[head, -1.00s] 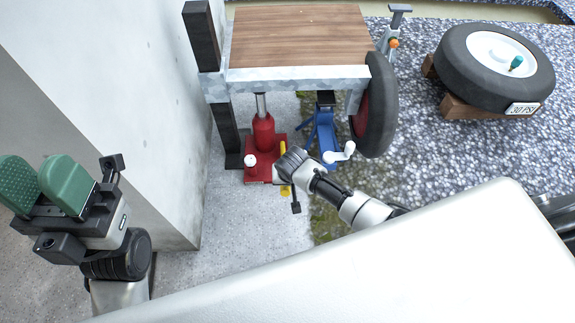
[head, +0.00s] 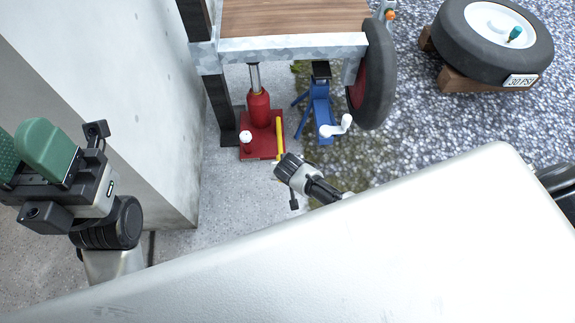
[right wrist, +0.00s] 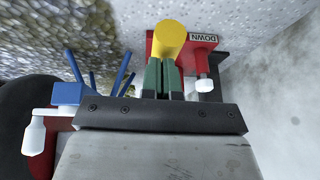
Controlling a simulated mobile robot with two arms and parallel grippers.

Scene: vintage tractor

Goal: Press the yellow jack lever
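The yellow jack lever (head: 279,138) lies along the right side of the red floor jack (head: 259,108), under the trailer; its near end meets my right gripper in the head view. My right gripper (head: 283,162) is just in front of the jack, its fingers hidden there. In the right wrist view its green fingers (right wrist: 163,76) are together, with the round yellow lever end (right wrist: 170,38) just past the tips; I cannot tell whether they touch. My left gripper (head: 22,150) is at the left edge, away from the jack; its finger gap is unclear.
A blue stand (head: 319,108) with a white crank (head: 337,127) stands right of the jack. The trailer's metal edge (head: 290,48) and wheel (head: 374,85) hang above. A pale wall (head: 130,100) is left. A spare tyre (head: 460,55) lies at the right.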

